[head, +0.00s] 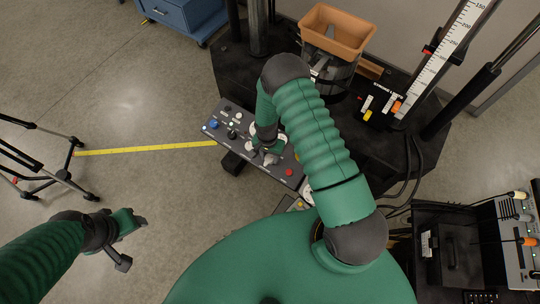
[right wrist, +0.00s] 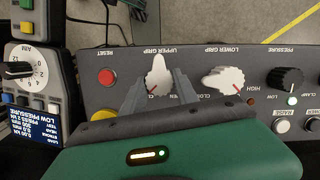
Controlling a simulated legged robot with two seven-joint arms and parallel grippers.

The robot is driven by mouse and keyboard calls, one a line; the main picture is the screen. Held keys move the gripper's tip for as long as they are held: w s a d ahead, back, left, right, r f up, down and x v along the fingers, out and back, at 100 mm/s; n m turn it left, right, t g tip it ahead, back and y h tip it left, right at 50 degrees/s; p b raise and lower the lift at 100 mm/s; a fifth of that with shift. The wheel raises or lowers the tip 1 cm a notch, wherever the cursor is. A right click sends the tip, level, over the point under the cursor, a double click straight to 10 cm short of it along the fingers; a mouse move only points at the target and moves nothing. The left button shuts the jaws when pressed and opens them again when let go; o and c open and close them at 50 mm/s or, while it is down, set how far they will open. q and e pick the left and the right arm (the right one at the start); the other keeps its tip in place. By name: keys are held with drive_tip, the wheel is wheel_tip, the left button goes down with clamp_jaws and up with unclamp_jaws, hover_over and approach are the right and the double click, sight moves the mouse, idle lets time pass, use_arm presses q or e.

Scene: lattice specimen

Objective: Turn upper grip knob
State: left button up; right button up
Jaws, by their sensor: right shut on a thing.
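The upper grip knob (right wrist: 157,72) is a white knob with a red mark on the grey control panel (head: 223,114), under the printed label UPPER GRIP, which reads upside down in the right wrist view. My right gripper (right wrist: 159,82) has one dark finger on each side of this knob and is shut on it. In the head view my right gripper (head: 266,156) is over the panel, and my forearm hides part of the panel. My left gripper (head: 133,243) is open and empty above the floor at lower left.
The white lower grip knob (right wrist: 224,80) sits close beside the right finger. A red reset button (right wrist: 106,77) and a black pressure knob (right wrist: 285,79) are on the same panel. A testing frame with an orange bin (head: 337,33) stands behind. A tripod (head: 50,165) stands at left.

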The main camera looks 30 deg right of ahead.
drive_tip(key=shift+d, duration=0.15)
drive_tip(key=shift+c, duration=1.2)
clamp_jaws()
